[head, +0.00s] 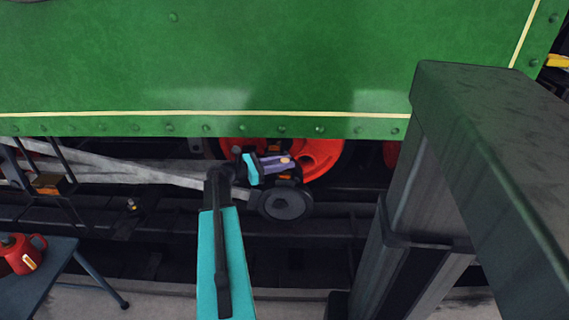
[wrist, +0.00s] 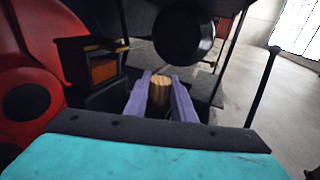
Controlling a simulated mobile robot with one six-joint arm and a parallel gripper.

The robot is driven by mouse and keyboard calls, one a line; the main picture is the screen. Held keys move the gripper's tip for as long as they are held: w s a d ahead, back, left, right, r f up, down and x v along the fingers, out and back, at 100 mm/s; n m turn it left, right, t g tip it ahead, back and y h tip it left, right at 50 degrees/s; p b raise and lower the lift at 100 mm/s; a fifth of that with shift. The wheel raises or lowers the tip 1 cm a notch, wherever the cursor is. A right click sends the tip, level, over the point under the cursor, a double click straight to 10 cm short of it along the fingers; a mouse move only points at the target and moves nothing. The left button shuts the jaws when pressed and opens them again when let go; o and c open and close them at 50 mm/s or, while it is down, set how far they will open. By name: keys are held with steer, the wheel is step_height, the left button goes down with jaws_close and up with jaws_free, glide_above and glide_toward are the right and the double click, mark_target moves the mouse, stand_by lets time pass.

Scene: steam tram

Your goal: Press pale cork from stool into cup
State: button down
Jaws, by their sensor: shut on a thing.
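My gripper (head: 280,163) has purple fingers and is beneath the green side panel, in front of a red wheel. In the wrist view my gripper (wrist: 160,80) is shut on a pale, ridged cork (wrist: 158,91), held between the fingers. In the head view only a small tan patch of the cork (head: 285,160) shows at the fingers. A blue-grey stool (head: 35,285) stands at the lower left, well away from my gripper. I cannot make out the cup for certain in either view.
A red can (head: 22,256) stands on the stool. A dark round part (head: 286,203) is just below my gripper. The green panel (head: 220,60) overhangs it and the red wheel (head: 322,158) is behind. An orange-fronted dark box (wrist: 102,69) is left of the fingers in the wrist view.

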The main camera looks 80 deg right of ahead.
steer(key=shift+f, duration=0.5)
stand_by(0.9)
steer(key=c, duration=1.4)
jaws_free()
steer(key=shift+p, duration=0.3)
steer(key=p+v, duration=0.2)
steer(key=v, duration=1.1)
steer(key=shift+w+a+p, duration=0.25)
steer(key=shift+w+p, duration=0.05)
